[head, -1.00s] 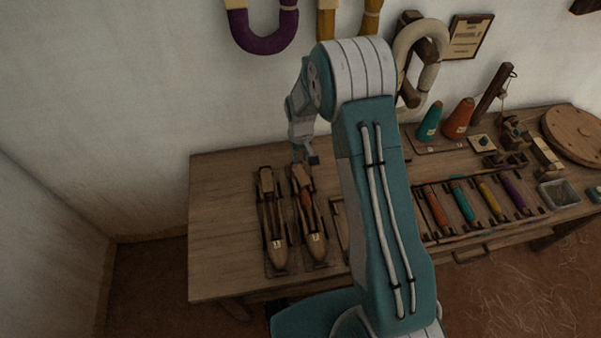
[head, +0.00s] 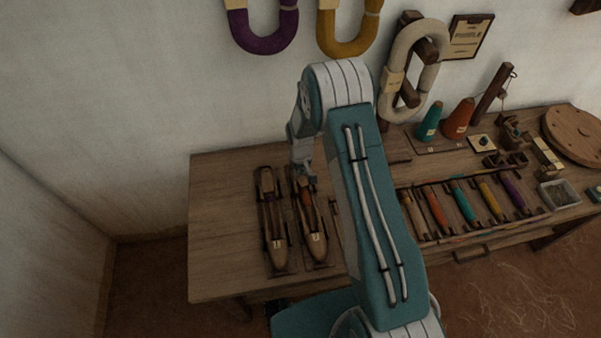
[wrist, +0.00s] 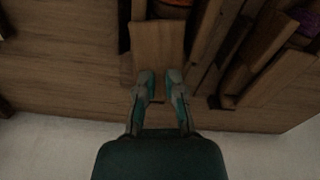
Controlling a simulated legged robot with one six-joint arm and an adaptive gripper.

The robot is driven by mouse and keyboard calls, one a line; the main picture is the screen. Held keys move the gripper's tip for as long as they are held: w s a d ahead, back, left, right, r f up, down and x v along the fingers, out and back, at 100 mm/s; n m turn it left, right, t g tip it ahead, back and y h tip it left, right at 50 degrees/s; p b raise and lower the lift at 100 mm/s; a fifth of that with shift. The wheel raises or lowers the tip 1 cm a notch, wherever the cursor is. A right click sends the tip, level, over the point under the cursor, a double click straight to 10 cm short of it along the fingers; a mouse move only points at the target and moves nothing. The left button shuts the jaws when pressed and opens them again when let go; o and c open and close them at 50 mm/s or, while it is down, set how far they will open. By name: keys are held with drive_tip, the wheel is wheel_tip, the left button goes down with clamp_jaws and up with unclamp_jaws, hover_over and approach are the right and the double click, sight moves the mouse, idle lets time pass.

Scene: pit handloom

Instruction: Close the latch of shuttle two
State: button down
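Shuttle two (head: 314,228) is the right one of two wooden boat-shaped shuttles lying side by side on the table's left part. An orange bobbin (wrist: 174,3) shows in it at the top of the wrist view. Its latch appears to be the flat wooden flap (wrist: 157,42) there. My gripper (head: 308,174) is low at the shuttle's far end and hides part of it. In the wrist view the fingertips (wrist: 159,75) are close together with a narrow gap, over the flap's near end. Contact and grip are unclear.
A rack of coloured bobbins (head: 464,205) lies to the right. The wall is close behind the table. The table's left end (head: 222,220) is clear.

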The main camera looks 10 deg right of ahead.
drive_tip(key=shift+a+m, duration=0.1)
drive_tip(key=shift+m, duration=1.3)
drive_tip(key=c, duration=1)
unclamp_jaws()
drive_tip(key=shift+c, duration=0.2)
wheel_tip(320, 180, up, 12)
